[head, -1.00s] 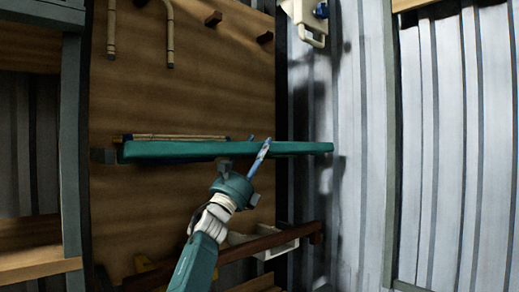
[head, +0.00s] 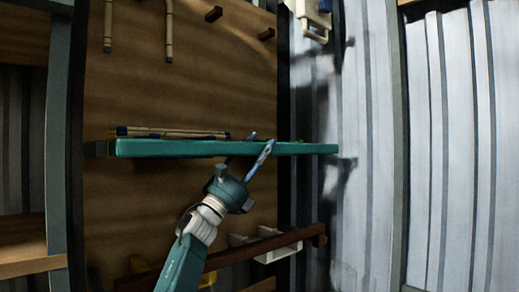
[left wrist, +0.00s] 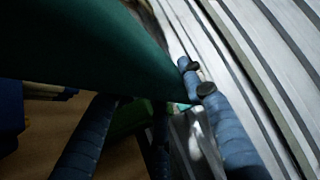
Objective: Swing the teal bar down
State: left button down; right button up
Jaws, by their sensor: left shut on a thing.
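The teal bar (head: 180,148) runs level across the wooden board in the head view, its right end reaching past the board's edge. It fills the upper left of the left wrist view (left wrist: 85,45). My left gripper (head: 258,148) is at the bar's right half, with blue fingers on both sides of it, shut on the bar. In the left wrist view, blue fingers (left wrist: 160,130) show below and beside the bar. The exact contact is partly hidden by the bar. My right gripper is in neither view.
Rattan poles (head: 165,132) lie just behind the bar. A brown rail (head: 225,258) and a white tray (head: 275,250) are below. Wooden pegs (head: 213,14) and hanging canes (head: 168,30) are above. A corrugated metal wall (head: 370,180) stands at right.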

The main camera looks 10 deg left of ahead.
pick_arm(q)
jog(key=shift+w+f, duration=0.1)
jog(key=shift+f, duration=0.2)
jog(key=c, duration=1.2)
grip_release()
jog(key=shift+o, duration=0.9)
jog(key=shift+r, duration=0.15)
jog(key=v, duration=0.7)
jog(key=shift+f, duration=0.25)
jog(key=shift+a, duration=0.1)
